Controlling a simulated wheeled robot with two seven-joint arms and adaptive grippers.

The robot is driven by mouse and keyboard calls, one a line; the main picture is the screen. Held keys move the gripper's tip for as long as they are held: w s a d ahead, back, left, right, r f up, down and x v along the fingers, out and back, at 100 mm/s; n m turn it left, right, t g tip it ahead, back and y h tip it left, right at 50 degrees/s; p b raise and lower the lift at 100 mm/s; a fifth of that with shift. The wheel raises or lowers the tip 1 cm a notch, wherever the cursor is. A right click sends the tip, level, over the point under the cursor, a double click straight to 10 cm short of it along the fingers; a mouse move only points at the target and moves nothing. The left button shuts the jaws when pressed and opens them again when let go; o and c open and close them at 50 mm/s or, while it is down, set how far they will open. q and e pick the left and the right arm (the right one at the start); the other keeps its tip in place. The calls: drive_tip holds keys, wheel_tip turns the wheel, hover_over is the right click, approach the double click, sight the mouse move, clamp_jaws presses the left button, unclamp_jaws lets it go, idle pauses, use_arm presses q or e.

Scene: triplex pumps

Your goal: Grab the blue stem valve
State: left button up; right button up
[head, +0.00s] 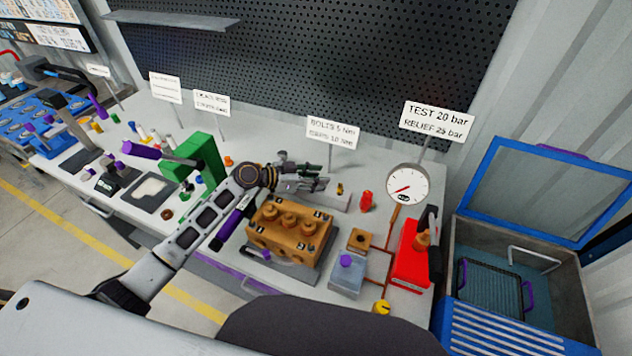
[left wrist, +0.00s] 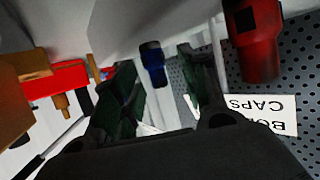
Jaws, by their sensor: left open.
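The blue stem valve (left wrist: 152,62) shows in the left wrist view as a dark blue piece with a narrower black end. It hangs in the picture against a pale block (left wrist: 140,25) and lies in the gap between my fingertips, with no clear contact. My left gripper (left wrist: 160,85) is open, its two green-padded fingers apart. In the head view my left gripper (head: 312,180) is over the back of the bench, behind the orange pump block, and I cannot make out the blue valve there. My right gripper is not in view.
A red valve (head: 366,201) stands right of the gripper; it looms close in the left wrist view (left wrist: 255,40). The orange pump block (head: 290,232) is in front. A gauge (head: 407,185) and red hand pump (head: 410,255) stand right. A perforated board (head: 330,65) rises behind.

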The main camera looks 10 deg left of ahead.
use_arm(q)
clamp_jaws()
drive_tip(key=shift+r, duration=0.15)
idle(0.4)
drive_tip(key=shift+r+b, duration=0.5)
drive_tip(key=shift+r, duration=4.4)
